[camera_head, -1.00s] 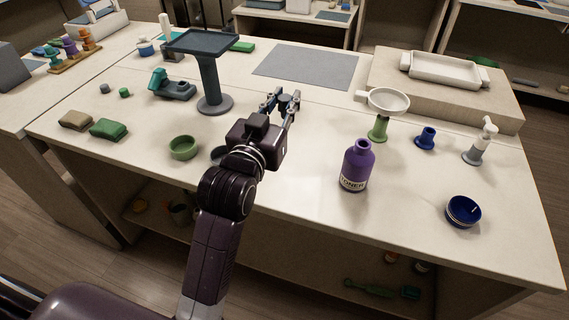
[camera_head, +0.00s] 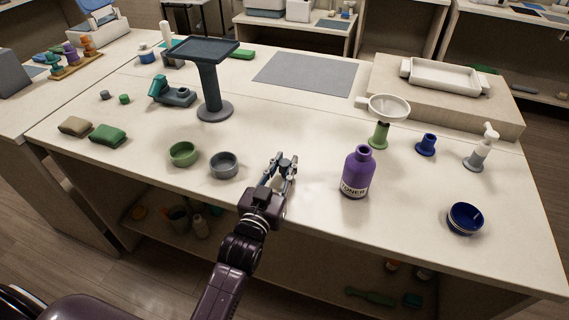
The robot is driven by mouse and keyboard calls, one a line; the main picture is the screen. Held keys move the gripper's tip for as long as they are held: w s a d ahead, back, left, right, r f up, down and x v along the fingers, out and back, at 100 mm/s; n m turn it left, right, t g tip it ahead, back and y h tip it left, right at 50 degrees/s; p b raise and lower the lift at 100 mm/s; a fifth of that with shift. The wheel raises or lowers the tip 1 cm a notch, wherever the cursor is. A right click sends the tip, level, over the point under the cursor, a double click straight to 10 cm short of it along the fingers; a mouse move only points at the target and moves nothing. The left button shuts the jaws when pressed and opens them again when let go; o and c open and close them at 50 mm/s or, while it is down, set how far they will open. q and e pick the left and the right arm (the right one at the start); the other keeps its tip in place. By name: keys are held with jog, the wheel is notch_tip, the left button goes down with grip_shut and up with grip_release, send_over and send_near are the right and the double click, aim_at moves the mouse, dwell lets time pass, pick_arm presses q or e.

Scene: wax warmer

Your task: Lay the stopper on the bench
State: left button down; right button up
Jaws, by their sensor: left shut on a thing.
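My left gripper (camera_head: 286,161) is over the front middle of the pale bench (camera_head: 330,230), between the grey bowl and the purple toner bottle. It is shut on a small dark stopper (camera_head: 285,168), mostly hidden by the fingers. I cannot tell whether the stopper touches the bench top. The purple toner bottle (camera_head: 357,173) stands upright to the right of the gripper, its neck showing no stopper. My right gripper is not in view.
A grey bowl (camera_head: 224,171) and a green bowl (camera_head: 183,160) are left of the gripper. A dark pedestal stand (camera_head: 208,85) rises behind. A strainer on a green base (camera_head: 379,140), blue cup (camera_head: 427,146) and dark blue bowl (camera_head: 465,222) are right. Bench around the gripper is clear.

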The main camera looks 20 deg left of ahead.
pick_arm(q)
jog(key=shift+f, duration=0.15)
jog(key=c, duration=1.7)
grip_release()
